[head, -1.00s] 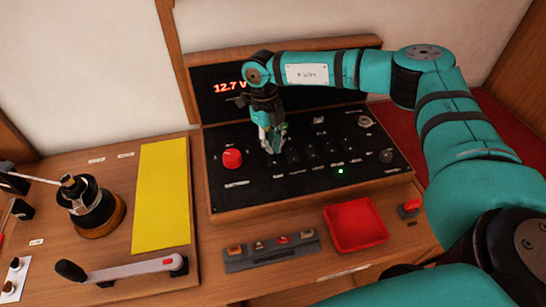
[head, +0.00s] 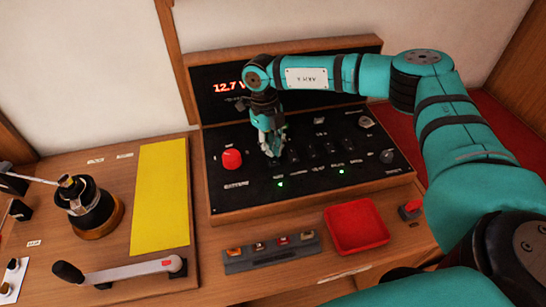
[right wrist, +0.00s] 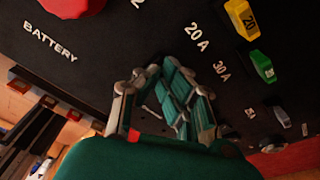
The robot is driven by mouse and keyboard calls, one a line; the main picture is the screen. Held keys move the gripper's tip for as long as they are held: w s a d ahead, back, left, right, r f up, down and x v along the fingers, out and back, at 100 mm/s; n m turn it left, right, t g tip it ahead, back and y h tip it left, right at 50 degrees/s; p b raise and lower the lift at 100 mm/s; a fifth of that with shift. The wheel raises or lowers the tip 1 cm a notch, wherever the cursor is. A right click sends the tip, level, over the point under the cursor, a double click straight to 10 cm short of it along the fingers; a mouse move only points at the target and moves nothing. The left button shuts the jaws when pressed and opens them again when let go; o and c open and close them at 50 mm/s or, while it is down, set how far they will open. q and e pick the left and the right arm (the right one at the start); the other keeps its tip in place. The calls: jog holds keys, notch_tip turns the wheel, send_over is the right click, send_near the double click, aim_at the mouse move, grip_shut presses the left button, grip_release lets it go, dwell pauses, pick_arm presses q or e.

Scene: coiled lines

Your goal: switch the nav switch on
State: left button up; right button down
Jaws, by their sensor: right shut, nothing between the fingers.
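The black switch panel (head: 240,196) stands at the back of the desk, with a row of small dark switches (head: 329,146). My right gripper (head: 271,151) is shut and empty at the left end of this row, close against the panel. It hides the switch there, which I take to be the nav switch, so I cannot see its lever. A green light (head: 280,184) is lit just below the gripper. A second green light (head: 341,171) is lit farther right. In the right wrist view the closed fingers (right wrist: 168,88) are over the panel. My left gripper is not in view.
A red battery knob (head: 232,159) is left of the gripper; it also shows in the right wrist view (right wrist: 72,6). A fuse strip (head: 271,252) and red tray (head: 356,227) lie in front. A yellow sheet (head: 161,195) lies left.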

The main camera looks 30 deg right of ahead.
jog(key=shift+r+p, duration=2.2)
jog(key=shift+r, duration=1.3)
jog(key=shift+f, duration=0.1)
